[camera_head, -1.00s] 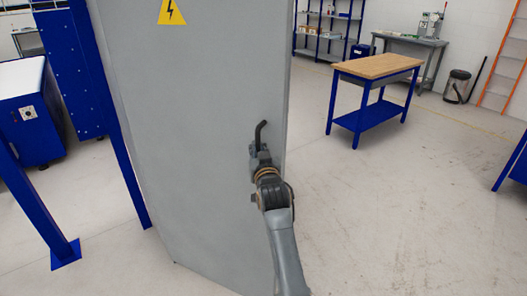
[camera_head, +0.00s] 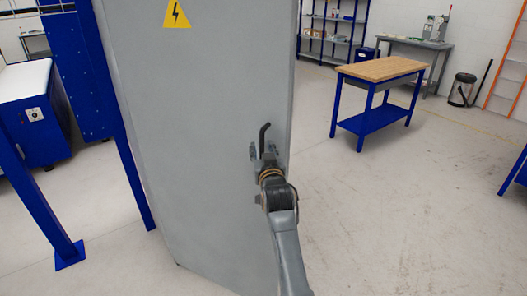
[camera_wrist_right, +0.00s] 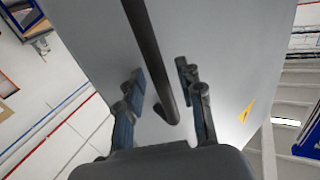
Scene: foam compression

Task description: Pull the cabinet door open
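The grey cabinet door (camera_head: 200,130) fills the middle of the head view, with a yellow warning sign (camera_head: 177,14) near its top. I see no clear gap at its edge. A dark, bent bar handle (camera_head: 264,135) sits near its right edge; it also shows in the right wrist view (camera_wrist_right: 150,50). My right gripper (camera_head: 267,156) is at the handle's lower part. In the right wrist view its fingers (camera_wrist_right: 161,76) are spread, one on each side of the handle, with gaps to both. My left gripper is not in view.
A blue table with a wooden top (camera_head: 382,69) stands behind on the right, with shelves (camera_head: 330,30) and a grey bench beyond. A blue frame post (camera_head: 30,195) and blue machine (camera_head: 35,125) are at left. The floor right of the cabinet is clear.

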